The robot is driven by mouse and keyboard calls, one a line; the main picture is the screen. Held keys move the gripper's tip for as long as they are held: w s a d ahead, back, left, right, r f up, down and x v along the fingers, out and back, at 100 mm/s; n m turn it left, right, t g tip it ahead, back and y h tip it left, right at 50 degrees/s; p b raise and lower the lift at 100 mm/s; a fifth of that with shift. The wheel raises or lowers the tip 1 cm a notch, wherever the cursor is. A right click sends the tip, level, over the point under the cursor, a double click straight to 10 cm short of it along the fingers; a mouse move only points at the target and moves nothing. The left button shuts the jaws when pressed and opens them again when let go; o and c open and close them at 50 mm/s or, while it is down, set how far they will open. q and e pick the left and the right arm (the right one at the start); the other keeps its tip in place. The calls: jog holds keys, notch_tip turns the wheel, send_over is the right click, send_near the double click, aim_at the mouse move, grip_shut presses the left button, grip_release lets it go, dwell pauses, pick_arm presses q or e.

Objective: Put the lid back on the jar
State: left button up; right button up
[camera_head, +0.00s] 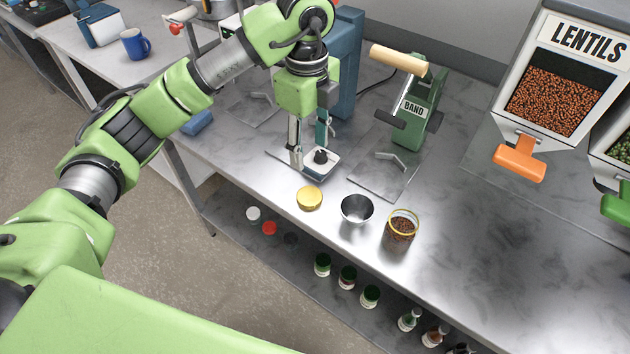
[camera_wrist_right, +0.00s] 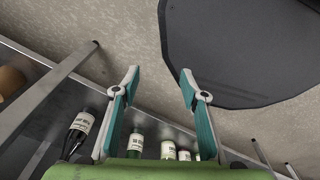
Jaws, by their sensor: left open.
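The golden lid (camera_head: 309,198) lies flat on the metal bench near its front edge. The glass jar (camera_head: 402,229) stands upright to the right, with a gold rim, no lid on it and brown lentil-like contents inside. My right gripper (camera_wrist_right: 158,88) shows only in the right wrist view, open and empty, with bottles below and floor beyond.
A metal bowl (camera_head: 357,209) stands between lid and jar. The green BAND device (camera_head: 410,105) stands behind. The LENTILS dispenser (camera_head: 555,85) with its orange handle (camera_head: 519,157) is at the right. Several bottles sit on the lower shelf. The bench right of the jar is clear.

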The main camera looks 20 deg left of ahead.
pick_arm(q)
jog(key=p, duration=0.2)
send_over(309, 194)
notch_tip(309, 194, down, 7)
jog(key=shift+s+f, duration=0.1)
jog(key=shift+f, duration=0.5)
pick_arm(e)
jog(key=shift+s+d+r, duration=0.15)
jog(key=shift+s+r, duration=0.55)
jog(key=shift+s, duration=0.2)
jog(key=shift+s, duration=0.1)
